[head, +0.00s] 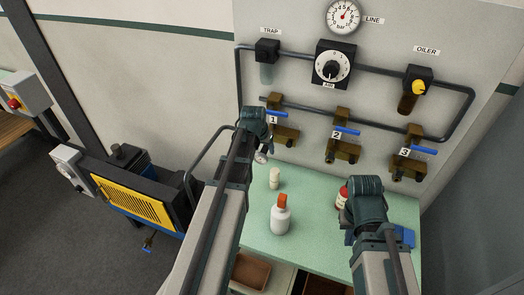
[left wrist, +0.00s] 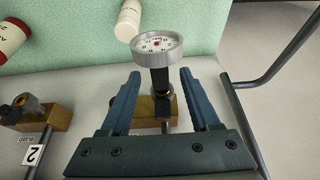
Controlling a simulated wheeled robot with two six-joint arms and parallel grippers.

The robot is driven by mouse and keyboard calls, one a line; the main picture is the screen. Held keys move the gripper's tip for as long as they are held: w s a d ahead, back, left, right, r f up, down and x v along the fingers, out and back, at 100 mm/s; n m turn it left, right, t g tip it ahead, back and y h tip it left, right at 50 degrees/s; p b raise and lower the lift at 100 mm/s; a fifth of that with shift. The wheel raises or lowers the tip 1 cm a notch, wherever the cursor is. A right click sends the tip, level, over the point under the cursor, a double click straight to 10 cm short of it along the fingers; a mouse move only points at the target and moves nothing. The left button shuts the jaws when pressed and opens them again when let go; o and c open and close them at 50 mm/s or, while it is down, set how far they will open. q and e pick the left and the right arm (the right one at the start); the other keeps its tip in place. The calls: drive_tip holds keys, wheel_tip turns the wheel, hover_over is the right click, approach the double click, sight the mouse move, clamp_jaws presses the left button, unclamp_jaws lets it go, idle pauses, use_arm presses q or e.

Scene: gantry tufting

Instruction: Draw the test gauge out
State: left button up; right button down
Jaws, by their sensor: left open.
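The test gauge (left wrist: 157,46) has a round white dial in a grey rim and a dark stem. In the left wrist view its stem lies between the two fingers of my left gripper (left wrist: 158,78), which is open, with a gap on each side. The stem runs down to a brass fitting (left wrist: 151,108). In the head view the gauge (head: 261,157) shows small below my left gripper (head: 260,140), at the outlet marked 1 (head: 285,136). My right gripper (head: 368,215) is low over the bench at the right; its fingers are hidden behind its own arm.
Outlets 2 (head: 346,149) and 3 (head: 406,166) with blue levers stand to the right on the panel. A cream bottle (head: 275,178), an orange-capped white bottle (head: 281,218) and a red bottle (head: 342,197) stand on the green bench (head: 318,232). A pipe (left wrist: 287,60) runs beside the gauge.

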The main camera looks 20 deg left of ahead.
use_arm(q)
drive_tip(key=shift+b+x, duration=0.45)
drive_tip(key=shift+x, duration=0.5)
clamp_jaws()
drive_tip(key=c, duration=0.6)
unclamp_jaws()
clamp_jaws()
drive_tip(key=shift+s, duration=0.2)
drive_tip(key=shift+s, duration=0.7)
